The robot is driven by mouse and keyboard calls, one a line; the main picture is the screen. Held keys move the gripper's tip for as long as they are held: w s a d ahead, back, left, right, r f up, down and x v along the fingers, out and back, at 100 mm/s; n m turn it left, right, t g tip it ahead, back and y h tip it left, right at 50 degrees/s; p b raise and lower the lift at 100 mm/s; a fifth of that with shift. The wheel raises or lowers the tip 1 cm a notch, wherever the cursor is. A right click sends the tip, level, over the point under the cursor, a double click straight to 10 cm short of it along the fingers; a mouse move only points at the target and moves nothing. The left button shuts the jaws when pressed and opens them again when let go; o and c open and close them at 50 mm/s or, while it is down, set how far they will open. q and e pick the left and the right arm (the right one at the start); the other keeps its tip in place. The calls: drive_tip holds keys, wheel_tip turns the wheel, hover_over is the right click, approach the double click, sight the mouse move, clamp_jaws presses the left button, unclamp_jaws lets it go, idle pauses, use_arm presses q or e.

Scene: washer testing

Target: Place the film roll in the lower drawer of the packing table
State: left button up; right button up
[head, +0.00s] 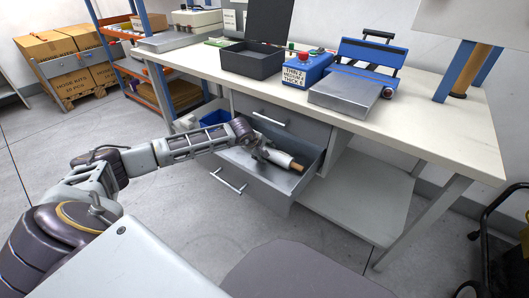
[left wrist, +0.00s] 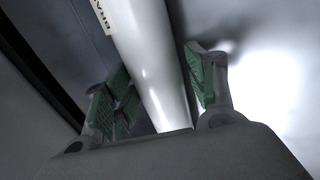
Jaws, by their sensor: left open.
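The packing table (head: 462,140) has its lower drawer (head: 247,168) pulled out. The film roll (head: 282,158), white with a brown core end, lies inside the drawer. In the left wrist view the white film roll (left wrist: 150,55) with a printed label runs between my left gripper's fingers. My left gripper (head: 262,150) reaches into the drawer at the roll's near end. Its green-padded fingers (left wrist: 160,95) are open, one on each side of the roll, with a gap visible on the right side. My right gripper is not in view.
The upper drawer (head: 275,122) above is shut. On the tabletop stand a dark open box (head: 252,62), a blue device with a red button (head: 303,70) and a metal-plate scale (head: 345,95). A blue bin (head: 214,117) is left of the drawers. Open floor lies in front.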

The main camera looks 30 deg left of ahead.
use_arm(q)
drive_tip(key=shift+r, duration=0.1)
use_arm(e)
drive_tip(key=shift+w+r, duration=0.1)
use_arm(q)
drive_tip(key=shift+s+a+r+p, duration=0.1)
drive_tip(key=shift+s+r+p, duration=0.1)
drive_tip(key=shift+r+p, duration=0.15)
drive_tip(key=p+v, duration=0.3)
drive_tip(key=v, duration=0.8)
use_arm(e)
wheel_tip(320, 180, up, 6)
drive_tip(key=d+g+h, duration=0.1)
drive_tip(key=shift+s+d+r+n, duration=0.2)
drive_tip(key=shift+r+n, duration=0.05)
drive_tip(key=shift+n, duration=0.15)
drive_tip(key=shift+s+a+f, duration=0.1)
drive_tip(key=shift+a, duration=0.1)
